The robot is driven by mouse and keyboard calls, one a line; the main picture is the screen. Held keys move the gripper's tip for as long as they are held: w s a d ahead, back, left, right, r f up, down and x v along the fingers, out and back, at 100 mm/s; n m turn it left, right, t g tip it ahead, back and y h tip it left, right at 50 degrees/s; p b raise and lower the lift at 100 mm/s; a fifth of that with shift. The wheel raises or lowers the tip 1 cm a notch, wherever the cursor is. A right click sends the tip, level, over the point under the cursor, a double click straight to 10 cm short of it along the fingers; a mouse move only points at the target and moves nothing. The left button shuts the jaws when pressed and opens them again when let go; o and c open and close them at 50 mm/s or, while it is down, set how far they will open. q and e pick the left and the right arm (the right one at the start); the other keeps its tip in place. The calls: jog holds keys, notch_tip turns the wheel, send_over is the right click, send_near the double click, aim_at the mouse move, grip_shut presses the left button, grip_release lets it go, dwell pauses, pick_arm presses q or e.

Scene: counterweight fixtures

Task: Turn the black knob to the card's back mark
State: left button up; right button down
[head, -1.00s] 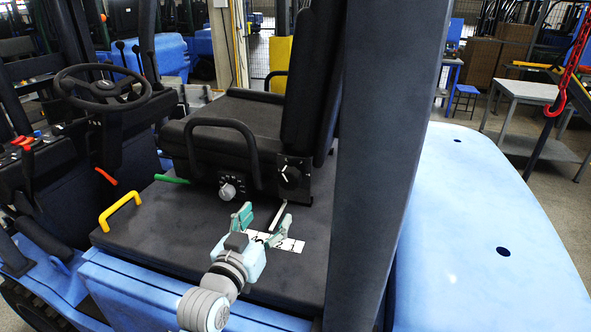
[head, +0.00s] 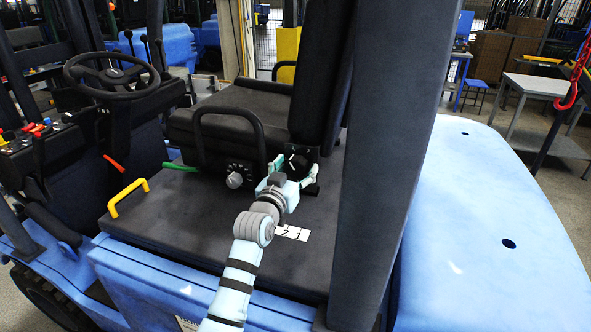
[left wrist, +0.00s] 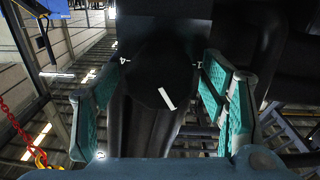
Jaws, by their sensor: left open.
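The black knob (head: 299,159) sits on a dark panel at the side of the seat. In the left wrist view the knob (left wrist: 150,88) bears a slanted white pointer line, and small white marks show at its upper left and upper right. My left gripper (head: 292,168) is open, with its green-padded fingers on either side of the knob; I cannot tell whether they touch it. The white card (head: 292,232) lies on the dark deck, partly hidden by my left arm; the digits 2 and 1 show. My right gripper is not in view.
A grey knob (head: 234,180) on a dial panel is left of the black knob. A green lever (head: 181,168), a yellow handle (head: 127,197) and a seat armrest loop (head: 229,112) stand nearby. A dark post (head: 385,160) rises on the right.

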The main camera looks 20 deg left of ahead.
pick_arm(q)
jog(key=shift+s, duration=0.1)
jog(key=c, duration=1.1)
jog(key=shift+c, duration=0.2)
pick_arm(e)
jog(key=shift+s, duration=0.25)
